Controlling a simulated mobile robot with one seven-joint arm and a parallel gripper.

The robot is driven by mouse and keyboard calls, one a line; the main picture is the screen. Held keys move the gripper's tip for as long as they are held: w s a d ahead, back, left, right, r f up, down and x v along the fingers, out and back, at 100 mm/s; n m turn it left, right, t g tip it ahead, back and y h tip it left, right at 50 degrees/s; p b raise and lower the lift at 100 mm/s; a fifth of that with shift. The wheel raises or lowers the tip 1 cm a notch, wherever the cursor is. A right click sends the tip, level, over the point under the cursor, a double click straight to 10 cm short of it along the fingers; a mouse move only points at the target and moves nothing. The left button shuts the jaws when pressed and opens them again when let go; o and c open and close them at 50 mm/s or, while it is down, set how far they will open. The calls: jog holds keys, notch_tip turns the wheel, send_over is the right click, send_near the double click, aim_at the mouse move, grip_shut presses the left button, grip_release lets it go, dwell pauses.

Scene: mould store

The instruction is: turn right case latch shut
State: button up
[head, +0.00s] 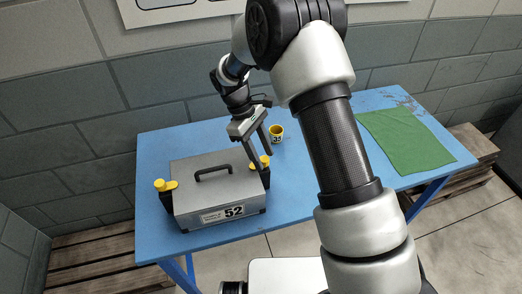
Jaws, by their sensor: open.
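The grey case (196,190) stands closed on the blue table (330,205), with a dark handle on its lid and a label reading 52. The right case latch (265,161) is a yellow knob on a dark mount at the case's right side. The left latch (165,185) is a similar yellow part at the left side. My gripper (262,160) points down at the right latch, its two fingers apart around or just above the yellow knob. I cannot tell whether they touch it. The fingers partly hide the latch.
A yellow cup (277,130) stands just behind and right of my gripper. A green cloth (405,142) lies flat on the right of the table. My arm hides part of the middle. A block wall (60,100) rises behind, and wooden pallets (95,240) lie beside the table.

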jog(key=v, duration=1.7)
jog(key=shift+r, duration=0.2)
jog(key=s+d+r+m+t+y, duration=0.1)
jog(key=s+d+r+m, duration=0.1)
jog(key=s+d+r, duration=0.4)
jog(key=s+d+r+m+t+y, duration=0.1)
jog(key=s+d+r+m+t, duration=0.2)
jog(key=r, duration=0.4)
jog(key=s+d+m+t+y, duration=0.1)
jog(key=s+d+m+t, duration=0.1)
jog(key=s+d, duration=0.3)
jog(key=s+d+m+t+y+p, duration=0.1)
jog(key=s+d+m, duration=0.3)
jog(key=s, duration=0.7)
jog(key=shift+d+r+m+t, duration=0.2)
jog(key=shift+d+m+t, duration=0.2)
jog(key=shift+m, duration=0.1)
